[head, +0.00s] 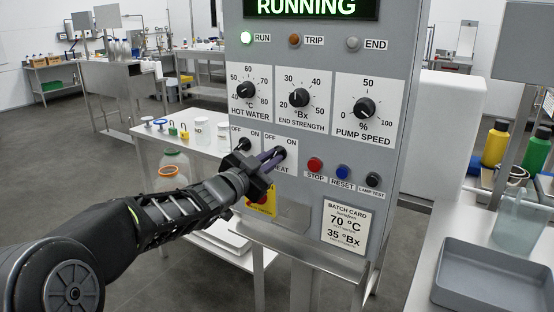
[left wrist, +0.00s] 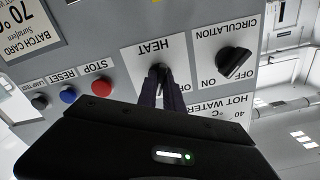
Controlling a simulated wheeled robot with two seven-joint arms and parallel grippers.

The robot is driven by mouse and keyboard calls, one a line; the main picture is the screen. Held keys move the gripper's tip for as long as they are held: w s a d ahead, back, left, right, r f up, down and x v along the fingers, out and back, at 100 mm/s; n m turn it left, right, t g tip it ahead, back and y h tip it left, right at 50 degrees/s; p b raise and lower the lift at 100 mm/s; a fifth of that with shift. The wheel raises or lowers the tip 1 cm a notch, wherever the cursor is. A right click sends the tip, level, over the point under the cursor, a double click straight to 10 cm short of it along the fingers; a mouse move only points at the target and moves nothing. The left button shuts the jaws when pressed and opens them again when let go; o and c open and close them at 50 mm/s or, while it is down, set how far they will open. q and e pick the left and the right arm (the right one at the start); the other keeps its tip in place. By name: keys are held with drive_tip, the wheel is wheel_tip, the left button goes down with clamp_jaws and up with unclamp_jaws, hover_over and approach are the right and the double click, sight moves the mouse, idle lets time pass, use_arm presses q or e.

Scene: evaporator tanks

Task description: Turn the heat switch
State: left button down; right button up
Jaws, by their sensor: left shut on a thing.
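The heat switch (head: 281,152) is a black knob on a white plate marked OFF, ON and HEAT, on the grey control panel (head: 228,100). My left gripper (head: 274,157) reaches in from the left and is shut on this knob. In the left wrist view, which is upside down, the two fingers (left wrist: 162,86) hold the knob (left wrist: 158,70) below the HEAT label. The fingers cover much of the knob, so I cannot tell which way it points. The black circulation switch (left wrist: 235,62) is beside it, apart from the fingers. My right gripper is not in view.
The display (head: 310,8) reads RUNNING and the green RUN lamp (head: 246,39) is lit. Close to the heat switch are the red STOP button (head: 314,164), blue RESET button (head: 343,172) and black lamp test button (head: 373,179). A grey tray (head: 490,270) stands at right.

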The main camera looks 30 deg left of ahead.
use_arm(q)
drive_tip(key=shift+f, duration=0.1)
drive_tip(key=shift+m+b, duration=0.8)
drive_tip(key=shift+m, duration=0.2)
drive_tip(key=shift+m+b, duration=0.55)
drive_tip(key=shift+m, duration=0.15)
drive_tip(key=c, duration=1.4)
unclamp_jaws()
